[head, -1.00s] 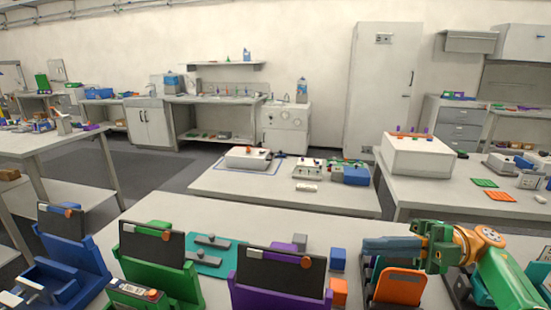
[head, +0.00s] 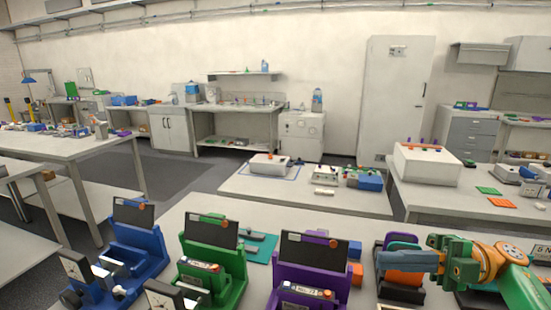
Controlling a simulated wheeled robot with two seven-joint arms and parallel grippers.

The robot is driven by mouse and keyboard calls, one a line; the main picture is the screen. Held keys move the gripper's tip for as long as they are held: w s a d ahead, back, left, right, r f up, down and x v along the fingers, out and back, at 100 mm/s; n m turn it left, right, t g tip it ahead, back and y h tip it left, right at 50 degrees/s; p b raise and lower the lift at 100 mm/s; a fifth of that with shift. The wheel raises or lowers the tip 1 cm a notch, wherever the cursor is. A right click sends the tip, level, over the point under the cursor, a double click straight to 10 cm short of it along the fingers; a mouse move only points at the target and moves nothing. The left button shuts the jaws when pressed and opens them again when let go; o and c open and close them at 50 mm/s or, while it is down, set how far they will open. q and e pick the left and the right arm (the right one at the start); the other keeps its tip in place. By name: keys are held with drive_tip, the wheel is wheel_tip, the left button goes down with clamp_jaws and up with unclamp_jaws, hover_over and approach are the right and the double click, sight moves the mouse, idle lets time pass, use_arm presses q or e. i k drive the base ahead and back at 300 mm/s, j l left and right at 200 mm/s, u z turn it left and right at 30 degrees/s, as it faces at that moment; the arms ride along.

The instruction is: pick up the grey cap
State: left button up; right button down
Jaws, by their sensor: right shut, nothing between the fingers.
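I cannot make out a grey cap for certain. A small grey piece (head: 257,236) lies on the teal mat (head: 262,251), partly hidden behind the green stand (head: 214,262). My right gripper (head: 382,260) is at the lower right, pointing left above the near bench. It is shut and empty, in front of an orange and dark stand (head: 402,288). My left gripper is not in view.
A blue stand (head: 135,245) and a purple stand (head: 310,265) also stand on the near bench (head: 200,204). Another bench (head: 300,197) stands beyond.

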sight(254, 250)
drive_tip(key=k+j, duration=0.3)
drive_tip(key=k, duration=0.15)
drive_tip(key=k+j, duration=0.3)
drive_tip(key=k, duration=0.2)
